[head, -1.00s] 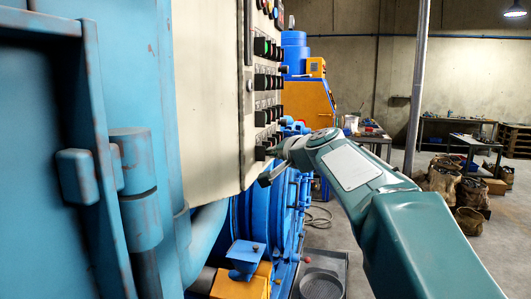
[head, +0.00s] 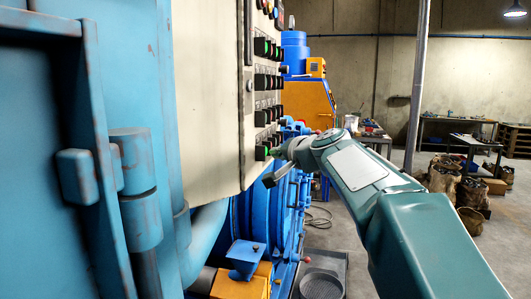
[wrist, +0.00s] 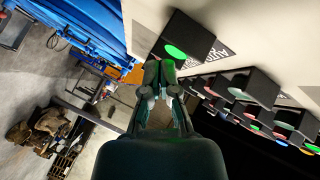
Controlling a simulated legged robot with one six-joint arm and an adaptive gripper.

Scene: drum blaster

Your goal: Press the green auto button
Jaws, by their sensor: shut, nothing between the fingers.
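The green auto button (wrist: 175,52) is a bright green round cap in a black square housing in the wrist view, beside a dark label reading AUTO (wrist: 217,53). In the head view its black housing (head: 261,153) is the lowest on the panel's edge. My gripper (wrist: 158,70) is shut and empty, its fingertips just below the button in the wrist picture. In the head view my gripper (head: 276,152) is close to the button, at its right. I cannot tell whether the tips touch the button.
The cream control panel (head: 210,90) carries rows of other black-housed buttons (head: 266,82) above. Blue machinery (head: 265,215) lies below and a blue door (head: 50,200) stands at left. The floor at right is open, with sacks (head: 445,180) and tables farther off.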

